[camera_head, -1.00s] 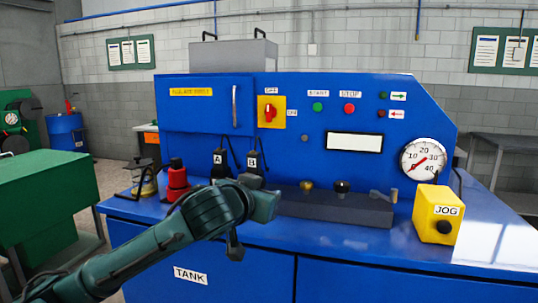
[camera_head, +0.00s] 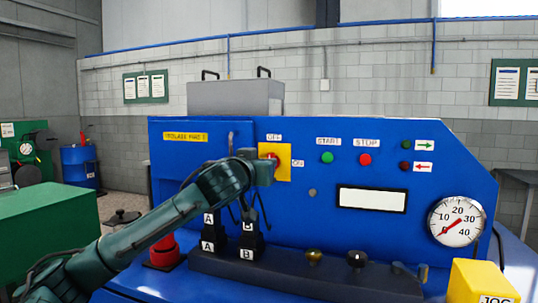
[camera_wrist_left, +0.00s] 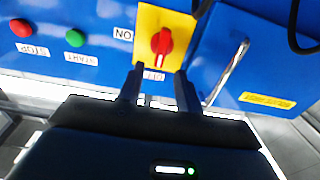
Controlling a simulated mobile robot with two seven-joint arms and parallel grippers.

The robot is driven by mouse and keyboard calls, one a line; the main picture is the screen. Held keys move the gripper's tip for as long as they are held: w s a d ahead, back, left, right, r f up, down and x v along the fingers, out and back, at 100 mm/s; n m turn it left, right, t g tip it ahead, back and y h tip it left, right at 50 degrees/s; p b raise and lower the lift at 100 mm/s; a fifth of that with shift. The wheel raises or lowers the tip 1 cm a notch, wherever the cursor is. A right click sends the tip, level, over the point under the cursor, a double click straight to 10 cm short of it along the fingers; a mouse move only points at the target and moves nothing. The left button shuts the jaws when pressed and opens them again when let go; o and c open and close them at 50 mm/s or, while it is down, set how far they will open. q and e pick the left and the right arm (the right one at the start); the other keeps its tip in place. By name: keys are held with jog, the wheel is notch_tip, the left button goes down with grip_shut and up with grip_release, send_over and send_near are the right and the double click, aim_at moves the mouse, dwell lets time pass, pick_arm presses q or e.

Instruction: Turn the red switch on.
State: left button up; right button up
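The red switch (camera_head: 269,157) sits on a yellow plate (camera_head: 284,172) on the blue machine front, with an OFF label above and an ON label to its right. My left gripper (camera_head: 266,172) is in front of the plate and hides part of the switch in the head view. In the left wrist view, which is turned over, the red switch (camera_wrist_left: 162,41) shows fully, its grip roughly in line with the OFF label. The left gripper (camera_wrist_left: 160,72) is open and empty, its two fingers apart just short of the switch. My right gripper is not in view.
Green (camera_head: 327,157) and red (camera_head: 365,159) buttons are right of the switch. A metal door handle (camera_wrist_left: 230,72) is close beside the fingers in the wrist view. Levers A and B (camera_head: 248,235) stand below my arm. A gauge (camera_head: 456,221) is at the right.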

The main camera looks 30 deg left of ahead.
pick_arm(q)
jog(key=shift+p+x, duration=0.6)
jog(key=shift+x, duration=2.2)
jog(key=shift+d, duration=0.1)
jog(key=shift+c, duration=0.3)
grip_shut()
